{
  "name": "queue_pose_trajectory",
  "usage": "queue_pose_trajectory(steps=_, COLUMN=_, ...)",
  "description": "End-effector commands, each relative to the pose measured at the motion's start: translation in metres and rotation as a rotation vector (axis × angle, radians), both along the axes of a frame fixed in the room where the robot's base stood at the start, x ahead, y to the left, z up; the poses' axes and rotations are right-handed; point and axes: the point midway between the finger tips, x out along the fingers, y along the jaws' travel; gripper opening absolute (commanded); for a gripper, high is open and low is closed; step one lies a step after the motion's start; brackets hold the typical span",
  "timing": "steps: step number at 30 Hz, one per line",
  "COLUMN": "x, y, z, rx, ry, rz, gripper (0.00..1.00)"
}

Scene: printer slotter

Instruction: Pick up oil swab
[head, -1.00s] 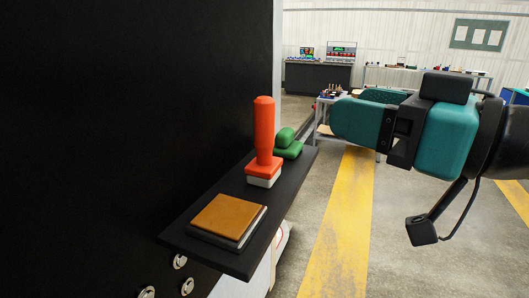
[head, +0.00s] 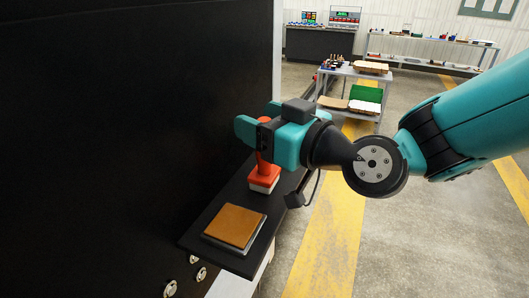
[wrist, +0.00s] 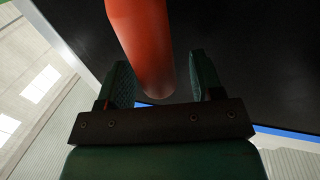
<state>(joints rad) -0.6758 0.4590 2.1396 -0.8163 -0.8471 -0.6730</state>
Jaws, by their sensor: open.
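The oil swab, which I take to be the orange-handled tool with a white pad (head: 264,178), stands upright on a narrow black shelf (head: 215,222). My gripper (head: 258,130) is open at the upper part of its handle and hides the handle's top in the head view. In the wrist view the orange handle (wrist: 142,45) reaches in between the two open fingers of my gripper (wrist: 162,78). No clear grip on it shows.
A tan square block on a grey base (head: 233,227) lies nearer on the shelf. A tall black panel (head: 120,120) walls off the left side. A cart with boxes (head: 352,90) stands behind. The floor to the right is clear.

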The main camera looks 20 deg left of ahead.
Motion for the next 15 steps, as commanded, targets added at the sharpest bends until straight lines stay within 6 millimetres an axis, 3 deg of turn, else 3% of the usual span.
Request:
queue_pose_trajectory(steps=4, x=0.0046, y=0.0112, z=0.0025, rx=0.0, ry=-0.001, rz=0.0, gripper=0.6)
queue_pose_trajectory(steps=11, x=0.0051, y=0.0122, z=0.0001, rx=0.001, ry=-0.001, rz=0.0, gripper=0.6)
queue_pose_trajectory(steps=15, x=0.0051, y=0.0121, z=0.0003, rx=0.001, ry=-0.001, rz=0.0, gripper=0.33)
